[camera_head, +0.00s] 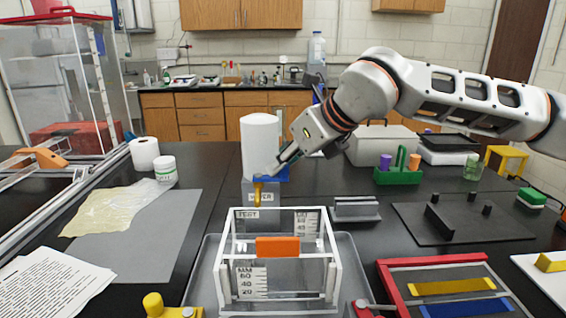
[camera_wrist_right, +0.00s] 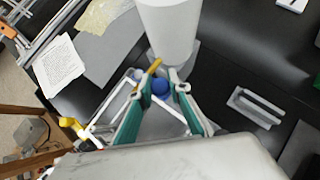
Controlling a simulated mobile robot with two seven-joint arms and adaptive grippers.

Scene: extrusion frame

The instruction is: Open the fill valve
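A white cylindrical tank (camera_head: 260,145) stands on a grey base labelled WATER (camera_head: 262,192) behind the clear frame box. A blue valve part (camera_head: 276,174) and a yellow spout (camera_head: 258,192) are at its lower front. My right gripper (camera_head: 284,160) reaches in from the right at the tank's lower right side. In the right wrist view, its teal-padded fingers (camera_wrist_right: 158,92) are apart, with the blue knob (camera_wrist_right: 160,87) between their tips. I cannot tell whether either finger touches it. The yellow spout (camera_wrist_right: 153,68) lies beside the left finger. My left gripper is out of view.
The white-edged clear box (camera_head: 332,275) with an orange block sits in a tray in front. A grey slotted block (camera_head: 356,209) and green rack (camera_head: 398,172) stand to the right. A paper roll (camera_head: 144,153) and white jar (camera_head: 165,170) stand left. Grey mat lies left.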

